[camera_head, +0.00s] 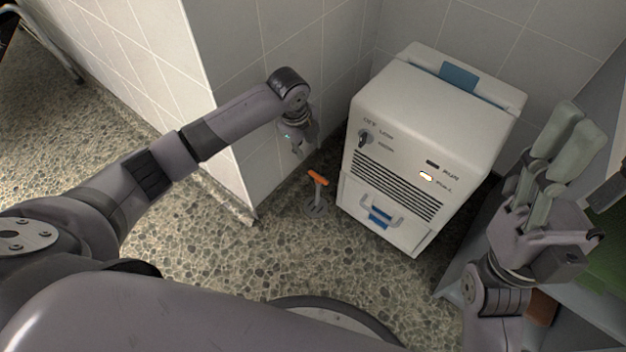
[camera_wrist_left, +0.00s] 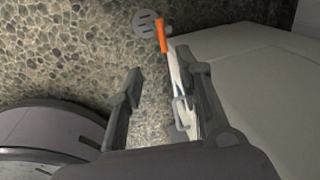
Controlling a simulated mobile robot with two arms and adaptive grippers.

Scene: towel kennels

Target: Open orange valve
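The orange valve handle (camera_head: 318,175) sits on a short grey stem that rises from a round base (camera_head: 314,208) on the pebbled floor, between the tiled wall and the white machine. In the left wrist view the orange handle (camera_wrist_left: 162,36) shows at the top centre, beyond the fingertips. My left gripper (camera_head: 303,150) hangs just above and left of the handle, apart from it. Its two fingers (camera_wrist_left: 165,75) are spread with nothing between them that I can see held.
The white machine (camera_head: 425,110) with a knob, vents and a drawer handle stands right of the valve. The tiled wall corner (camera_head: 235,150) is close on the left. Pebbled floor (camera_head: 265,255) is free in front of the valve.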

